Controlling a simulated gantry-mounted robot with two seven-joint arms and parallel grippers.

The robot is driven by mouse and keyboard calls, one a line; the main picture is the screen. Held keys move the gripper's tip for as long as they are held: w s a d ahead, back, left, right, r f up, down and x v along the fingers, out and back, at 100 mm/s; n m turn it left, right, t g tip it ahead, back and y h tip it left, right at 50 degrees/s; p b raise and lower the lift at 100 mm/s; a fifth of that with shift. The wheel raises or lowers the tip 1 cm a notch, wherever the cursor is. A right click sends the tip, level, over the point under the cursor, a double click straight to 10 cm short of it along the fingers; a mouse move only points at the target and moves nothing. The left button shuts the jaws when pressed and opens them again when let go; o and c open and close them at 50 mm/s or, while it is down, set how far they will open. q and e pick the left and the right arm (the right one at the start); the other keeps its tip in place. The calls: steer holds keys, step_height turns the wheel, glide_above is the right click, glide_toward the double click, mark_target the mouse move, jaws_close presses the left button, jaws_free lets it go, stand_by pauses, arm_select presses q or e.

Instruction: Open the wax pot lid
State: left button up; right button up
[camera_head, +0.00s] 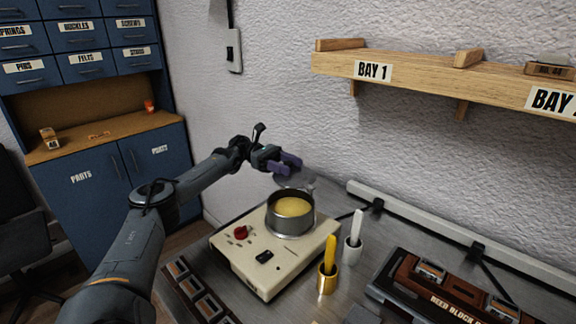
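The wax pot (289,222) is a round metal pot with yellow wax in it, set in a cream heater box (256,268) with a red knob. Its mouth is uncovered and the wax shows. A clear, greyish lid (295,180) stands raised at the back of the pot. My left gripper (289,166), with purple fingers, is at the upper edge of the lid, above and behind the pot. The view does not show clearly whether the fingers grip the lid or only touch it. My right gripper is out of view.
A reed block (448,287) lies farther right. A shelf marked BAY 1 (430,76) is on the wall. Blue cabinets (90,185) stand left.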

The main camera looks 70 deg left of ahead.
mark_target(298, 175)
arm_select(q)
steer(key=shift+r+p, duration=0.3)
steer(key=shift+r, duration=0.2)
step_height(298, 175, up, 4)
steer(key=shift+f+p, duration=0.15)
steer(key=shift+p, duration=0.8)
steer(key=shift+w+d+f+b, duration=0.2)
steer(key=shift+d+f+b, duration=0.15)
steer(key=shift+b, duration=0.4)
steer(key=d+r+b, duration=0.1)
steer(key=w+d+b, duration=0.1)
steer(key=d, duration=0.1)
steer(key=shift+w+r, duration=0.15)
steer(key=shift+r, duration=0.2)
steer(key=w+d+r+p, duration=0.2)
steer(key=w+d+r, duration=0.1)
steer(key=d+r, duration=0.2)
steer(key=shift+w+d+r+p, duration=0.15)
steer(key=shift+w+d+p, duration=0.2)
steer(key=shift+d, duration=0.5)
steer(key=shift+s, duration=0.1)
steer(key=shift+r, duration=0.1)
